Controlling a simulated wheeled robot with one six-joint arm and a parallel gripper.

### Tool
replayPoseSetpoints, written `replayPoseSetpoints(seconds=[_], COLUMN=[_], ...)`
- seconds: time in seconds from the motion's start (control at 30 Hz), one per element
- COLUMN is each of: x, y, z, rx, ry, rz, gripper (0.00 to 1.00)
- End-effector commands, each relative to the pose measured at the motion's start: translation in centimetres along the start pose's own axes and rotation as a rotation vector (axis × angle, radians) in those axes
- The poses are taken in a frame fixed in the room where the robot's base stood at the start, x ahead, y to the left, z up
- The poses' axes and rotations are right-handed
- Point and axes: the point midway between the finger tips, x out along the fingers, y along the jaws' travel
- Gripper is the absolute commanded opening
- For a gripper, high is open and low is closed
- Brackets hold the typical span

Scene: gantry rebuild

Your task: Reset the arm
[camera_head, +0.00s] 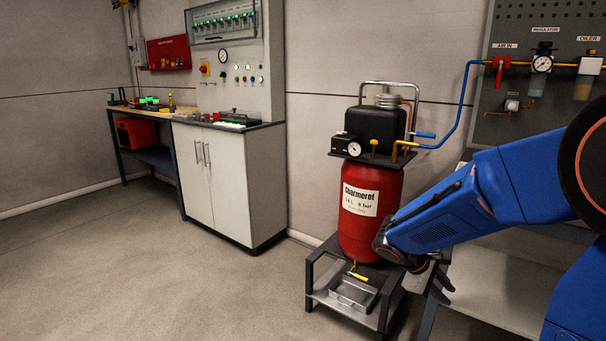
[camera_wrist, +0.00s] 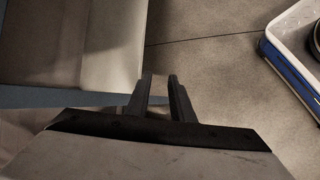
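My blue arm (camera_head: 455,210) reaches in from the right of the head view, in front of the red compressor tank (camera_head: 368,205), with its wrist bent down. My gripper (camera_wrist: 161,76) shows in the wrist view as two dark fingers with a gap between the tips and nothing between them. In the head view it is a small dark shape beside the tank's lower right, partly hidden by the wrist. The fingers point over the floor beside a pale surface (camera_wrist: 105,45).
The compressor stands on a dark stand (camera_head: 312,285) with a metal tray (camera_head: 352,292). A panel with regulator and oiler (camera_head: 542,64) hangs above. A white cabinet (camera_head: 212,180) stands left; the floor (camera_head: 150,270) in front is clear.

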Motion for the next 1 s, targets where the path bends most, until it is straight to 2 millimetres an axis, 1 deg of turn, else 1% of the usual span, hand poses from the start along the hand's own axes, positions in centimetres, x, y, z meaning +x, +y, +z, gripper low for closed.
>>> replayPoseSetpoints(seconds=[0.03, 0.1, 0.4, 0.7, 1.0], x=[-0.6, -1.4, -4.5, -7.8, -11.1], y=[-0.3, -0.9, -4.2, -7.8, -11.7], z=[1.2, 2.6, 7.9, 12.0, 14.9], rx=[0.038, 0.088, 0.299, 0.498, 0.683], ry=[0.016, 0.036, 0.139, 0.262, 0.405], rz=[-0.02, -0.052, -0.191, -0.326, -0.457], gripper=[0.21, 0.21, 0.21, 0.21, 0.21])
